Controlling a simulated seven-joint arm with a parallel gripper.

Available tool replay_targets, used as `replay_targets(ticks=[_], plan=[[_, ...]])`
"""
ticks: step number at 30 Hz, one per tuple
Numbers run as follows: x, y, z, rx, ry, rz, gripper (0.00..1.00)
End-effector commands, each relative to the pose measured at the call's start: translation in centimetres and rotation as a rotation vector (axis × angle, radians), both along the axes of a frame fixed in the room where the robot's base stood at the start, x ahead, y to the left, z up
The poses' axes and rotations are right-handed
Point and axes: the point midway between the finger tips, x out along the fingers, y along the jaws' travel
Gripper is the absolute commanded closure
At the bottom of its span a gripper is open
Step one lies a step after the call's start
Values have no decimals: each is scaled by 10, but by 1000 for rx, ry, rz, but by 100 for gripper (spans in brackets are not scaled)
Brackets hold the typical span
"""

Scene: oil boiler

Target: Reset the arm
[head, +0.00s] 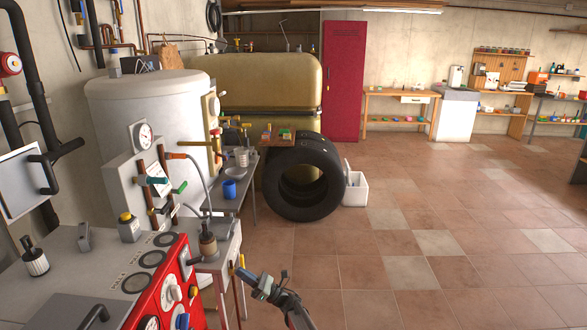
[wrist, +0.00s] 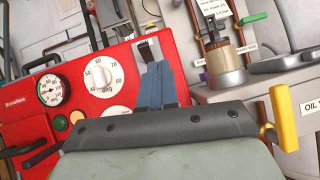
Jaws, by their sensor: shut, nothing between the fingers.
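My gripper (head: 241,271) is at the bottom centre of the head view, beside the boiler's red control panel (head: 171,290) and apart from the arm's base, which is out of view. Its blue fingers are closed together with nothing between them, and they point up-left. In the wrist view my gripper (wrist: 149,48) appears in front of the red panel, to the right of a white temperature dial (wrist: 101,74). I cannot tell how far the fingertips are from the panel. A yellow lever (wrist: 284,118) shows to the right of the gripper.
A metal filter pot (head: 208,241) stands on the grey bench just behind the gripper. The tiled floor (head: 430,240) to the right is clear.

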Motion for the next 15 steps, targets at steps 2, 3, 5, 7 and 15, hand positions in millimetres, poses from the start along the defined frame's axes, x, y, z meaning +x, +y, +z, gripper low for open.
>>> replay_targets(ticks=[2, 3, 5, 7, 15], plan=[[12, -14, 5, -7, 120, -54, 100], [20, -22, 6, -6, 195, -83, 100], [33, -36, 7, 1, 313, -130, 100], [48, -54, 6, 21, 453, -184, 100], [82, -137, -14, 192, 999, -388, 100]])
